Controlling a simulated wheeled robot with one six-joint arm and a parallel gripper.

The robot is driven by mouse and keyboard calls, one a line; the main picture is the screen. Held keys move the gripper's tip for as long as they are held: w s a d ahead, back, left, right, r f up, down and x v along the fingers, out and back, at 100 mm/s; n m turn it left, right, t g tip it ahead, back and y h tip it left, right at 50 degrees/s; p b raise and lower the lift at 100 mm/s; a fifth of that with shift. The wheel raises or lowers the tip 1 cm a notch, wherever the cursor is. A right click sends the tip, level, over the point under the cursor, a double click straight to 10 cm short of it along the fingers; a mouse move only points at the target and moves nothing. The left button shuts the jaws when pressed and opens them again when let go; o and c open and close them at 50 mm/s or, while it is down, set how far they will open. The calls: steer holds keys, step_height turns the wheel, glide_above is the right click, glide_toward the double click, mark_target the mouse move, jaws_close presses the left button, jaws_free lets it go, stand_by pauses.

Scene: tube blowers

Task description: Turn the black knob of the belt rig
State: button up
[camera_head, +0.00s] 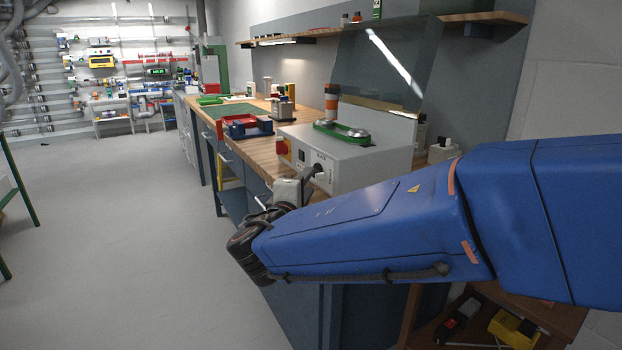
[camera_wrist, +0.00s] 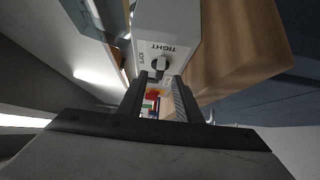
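The belt rig (camera_head: 350,160) is a light grey box on the wooden bench, with a green belt (camera_head: 341,130) over pulleys on top. Its black knob (camera_wrist: 159,65) shows in the wrist view, on the panel face marked TIGHT and SLACK. My gripper (camera_wrist: 160,82) is open, its two dark fingers apart, with the knob just ahead of and roughly centred between the tips. I cannot tell whether the fingers touch it. In the head view my gripper (camera_head: 309,184) is at the rig's front face; the fingertips and knob are hard to make out there.
A red switch (camera_head: 282,147) sits on the rig's left side. A raised clear guard (camera_head: 385,65) stands above it. The floor (camera_head: 110,230) at left is clear.

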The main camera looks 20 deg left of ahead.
steer(key=shift+w+a, duration=0.15)
steer(key=shift+w, duration=1.9)
jaws_close()
